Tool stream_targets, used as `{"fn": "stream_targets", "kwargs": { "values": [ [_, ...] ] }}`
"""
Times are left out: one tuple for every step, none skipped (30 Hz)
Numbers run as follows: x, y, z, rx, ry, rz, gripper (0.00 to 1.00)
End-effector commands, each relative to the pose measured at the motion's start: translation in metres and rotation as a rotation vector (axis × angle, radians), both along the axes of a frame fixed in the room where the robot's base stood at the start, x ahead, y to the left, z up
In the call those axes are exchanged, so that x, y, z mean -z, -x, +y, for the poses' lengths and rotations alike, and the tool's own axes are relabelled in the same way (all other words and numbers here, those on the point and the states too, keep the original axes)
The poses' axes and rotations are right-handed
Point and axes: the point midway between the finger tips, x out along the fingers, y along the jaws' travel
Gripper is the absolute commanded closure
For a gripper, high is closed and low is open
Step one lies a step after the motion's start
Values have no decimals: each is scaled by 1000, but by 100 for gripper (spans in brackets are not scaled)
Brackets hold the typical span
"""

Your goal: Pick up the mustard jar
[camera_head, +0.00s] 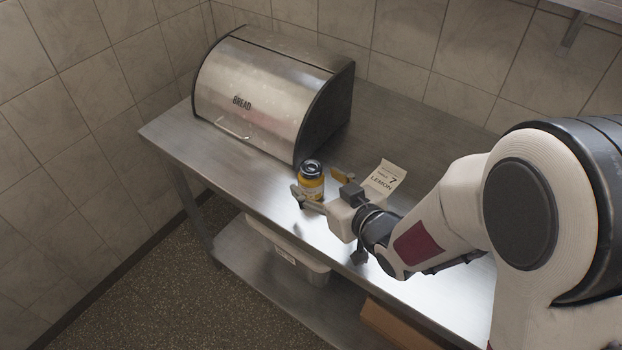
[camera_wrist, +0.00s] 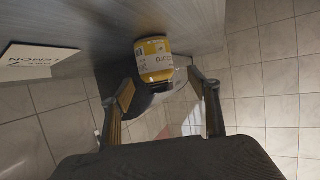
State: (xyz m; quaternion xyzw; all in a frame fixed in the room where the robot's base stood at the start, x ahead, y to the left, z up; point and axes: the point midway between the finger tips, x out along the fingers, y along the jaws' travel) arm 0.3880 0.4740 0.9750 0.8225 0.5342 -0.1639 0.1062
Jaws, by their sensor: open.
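The mustard jar (camera_head: 312,186), yellow with a pale label and a dark lid, stands upright on the steel table, in front of the bread box. It also shows in the wrist view (camera_wrist: 154,62), upside down. My gripper (camera_head: 320,183) is open and low over the table, with its fingers pointing at the jar. In the wrist view, the two fingertips (camera_wrist: 160,85) are spread wide, and the jar appears between them, near their tips. I see no finger clearly touching it. One finger covers part of the jar's lower side in the head view.
A steel bread box (camera_head: 262,95) marked BREAD stands behind the jar. A card reading LEMON (camera_head: 385,180) is on the table right of my gripper. The steel table (camera_head: 165,136) has its front edge close by. A pale bin (camera_head: 288,258) and a brown box (camera_head: 395,325) sit below.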

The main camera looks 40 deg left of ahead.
Motion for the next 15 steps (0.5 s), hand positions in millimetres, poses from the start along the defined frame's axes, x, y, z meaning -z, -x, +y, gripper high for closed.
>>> {"fn": "stream_targets", "kwargs": {
  "values": [
    [2,-1,2,0,1,0,40],
    [3,-3,4,0,0,0,40],
    [5,-4,6,0,0,0,40],
    [6,-5,8,0,0,0,40],
    [8,-6,9,-1,1,1,40],
    [10,-8,12,-1,1,1,40],
    [11,-10,14,-1,0,0,40],
    [13,-11,16,-1,0,0,40],
    [15,-13,19,-1,1,1,40],
    [16,-14,21,-1,1,0,40],
    [17,-15,24,-1,0,0,40],
    [18,-16,27,-2,2,-1,40],
    [19,-17,29,-1,1,0,40],
    [20,-19,31,-1,0,0,40],
    [21,-20,33,0,0,-1,40]
  ]
}}
